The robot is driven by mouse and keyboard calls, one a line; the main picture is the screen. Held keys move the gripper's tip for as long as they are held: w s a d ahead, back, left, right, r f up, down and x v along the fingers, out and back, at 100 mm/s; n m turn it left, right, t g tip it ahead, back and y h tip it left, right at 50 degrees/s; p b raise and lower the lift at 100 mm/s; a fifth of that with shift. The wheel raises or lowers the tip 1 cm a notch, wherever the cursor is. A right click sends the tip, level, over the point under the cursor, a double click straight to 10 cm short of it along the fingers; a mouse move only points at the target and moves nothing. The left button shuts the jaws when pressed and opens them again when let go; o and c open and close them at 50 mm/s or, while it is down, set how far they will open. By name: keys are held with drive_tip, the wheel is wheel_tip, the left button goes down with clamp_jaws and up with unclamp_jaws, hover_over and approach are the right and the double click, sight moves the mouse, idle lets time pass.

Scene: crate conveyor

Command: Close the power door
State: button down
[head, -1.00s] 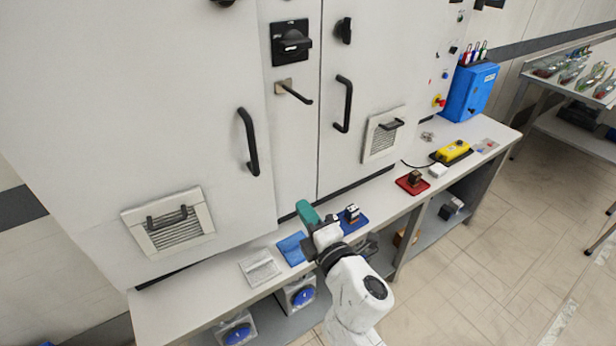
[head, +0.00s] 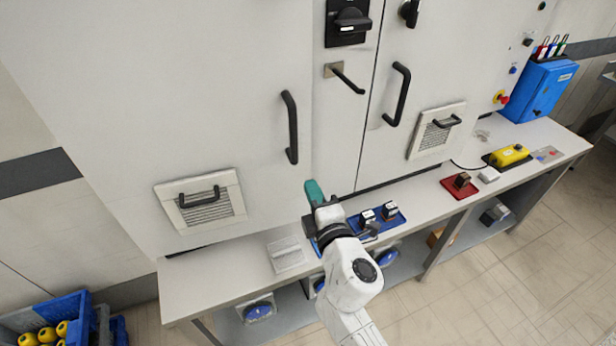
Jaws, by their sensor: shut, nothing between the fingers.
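The grey cabinet has a left door (head: 200,100) with a long black handle (head: 291,127) and a vent panel low on it. To its right is a right door (head: 395,150) with its own black handle (head: 398,94). No label shows which is the power door. Both look flush or nearly flush with the cabinet front; a small gap cannot be ruled out. My gripper (head: 314,193), teal at the tip, is shut and empty. It is over the bench, low in front of the cabinet, below and right of the left handle, and apart from it.
The bench (head: 210,285) runs below the doors. On it are a clear bag (head: 286,254), a blue tray (head: 400,218) with black-and-white blocks, a red tray (head: 450,188) and a yellow control box (head: 509,156). A blue crate (head: 72,308) stands lower left. Floor is clear at right.

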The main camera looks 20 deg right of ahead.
sight(304, 169)
drive_tip(key=shift+w+d, duration=0.15)
drive_tip(key=shift+w, duration=1.8)
drive_tip(key=w, duration=0.1)
drive_tip(key=w+b, duration=0.1)
drive_tip(key=w, duration=0.1)
drive_tip(key=shift+w+d+f, duration=0.1)
drive_tip(key=shift+w+d, duration=0.05)
drive_tip(key=shift+d, duration=0.05)
drive_tip(key=shift+w, duration=0.3)
drive_tip(key=shift+d+r, duration=0.1)
drive_tip(key=shift+r, duration=0.25)
